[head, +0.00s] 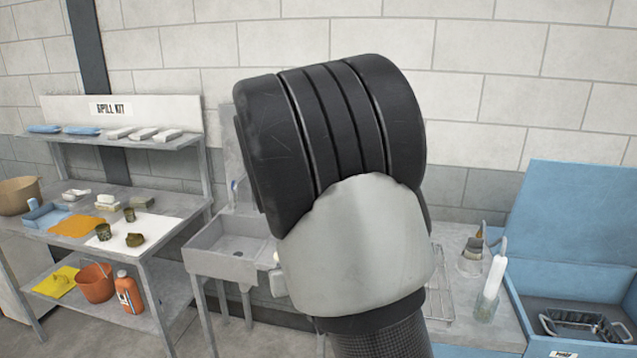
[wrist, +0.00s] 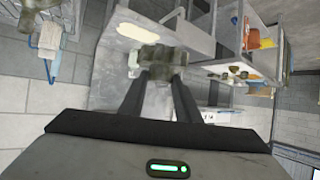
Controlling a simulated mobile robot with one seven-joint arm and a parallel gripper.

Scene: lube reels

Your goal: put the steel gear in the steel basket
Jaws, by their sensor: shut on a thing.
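My gripper (wrist: 159,75) shows in the wrist view, with its two dark fingers shut on a grey-green, toothed metal part, which I take to be the steel gear (wrist: 158,57). The gear is at the fingertips, with grey surfaces behind it. In the head view my own arm fills the middle and hides the gripper and the gear. A dark metal basket with raised handles (head: 585,326) sits inside the open blue parts washer at the lower right.
The blue washer (head: 572,215) has its lid raised. Beside it a grey counter holds a wire rack (head: 440,290), a brush holder (head: 471,258) and a white bottle (head: 493,272). A grey sink (head: 232,250) is left of my arm. A cluttered workbench (head: 165,205) stands farther left.

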